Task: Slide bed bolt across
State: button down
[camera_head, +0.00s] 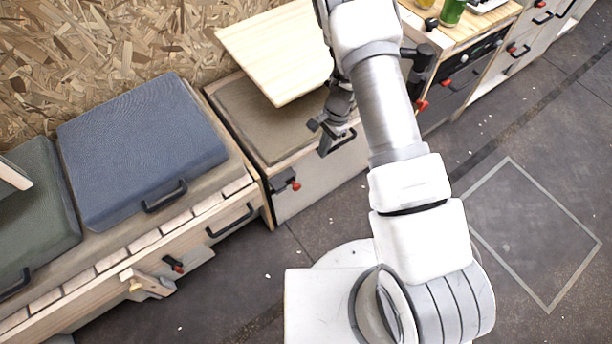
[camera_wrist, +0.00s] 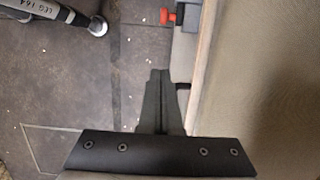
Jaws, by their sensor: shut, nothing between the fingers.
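A dark bolt (camera_head: 283,181) with a red knob (camera_head: 296,187) is mounted on the front left corner of the middle cabinet. In the wrist view its red knob (camera_wrist: 167,17) and dark body (camera_wrist: 187,14) show at the top, beyond my fingers. My gripper (camera_head: 318,126) hangs over the front edge of that cabinet, to the right of the bolt and apart from it. The fingers (camera_wrist: 160,74) are together with nothing between them. Other red-knobbed latches (camera_head: 174,265) show on neighbouring units. I cannot tell which one is the bed bolt.
A blue cushion (camera_head: 145,145) and a green cushion (camera_head: 38,215) lie on the left bench. A light wooden board (camera_head: 275,50) overhangs the middle cabinet (camera_head: 320,182). A black handle (camera_head: 340,141) is close to my gripper. Dark floor in front is clear.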

jog(key=s+a+f+b, duration=0.3)
jog(key=a+f+b, duration=0.1)
jog(key=f, duration=0.6)
jog(key=shift+s+a+f, duration=0.25)
jog(key=shift+a, duration=0.35)
jog(key=shift+s+a, duration=0.7)
jog(key=shift+a, duration=0.35)
jog(key=shift+s+a, duration=0.7)
jog(key=shift+a, duration=0.35)
jog(key=shift+d, duration=0.1)
